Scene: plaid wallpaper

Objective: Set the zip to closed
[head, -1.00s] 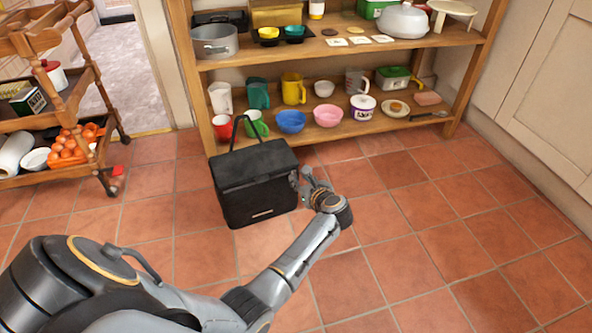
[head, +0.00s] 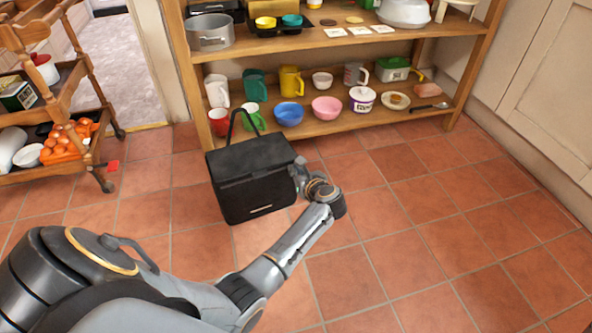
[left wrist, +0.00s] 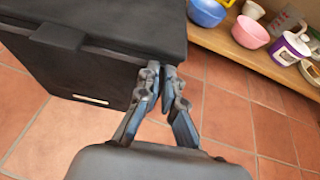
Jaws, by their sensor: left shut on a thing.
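A black box-shaped bag (head: 240,185) with a raised loop handle stands upright on the tiled floor. In the left wrist view the bag (left wrist: 100,62) fills the upper left, with its lid edge running to its right corner. My left gripper (head: 298,172) is at the bag's right side, near the upper corner. In the left wrist view its fingers (left wrist: 164,80) are close together at that corner, shut on the bag's zip. The zip pull is too small and too covered by the fingers to make out.
A wooden shelf (head: 335,126) with cups and bowls stands just behind the bag. A wooden trolley (head: 85,120) is at the left. Cabinet doors (head: 535,90) line the right. The tiled floor right of the bag is clear.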

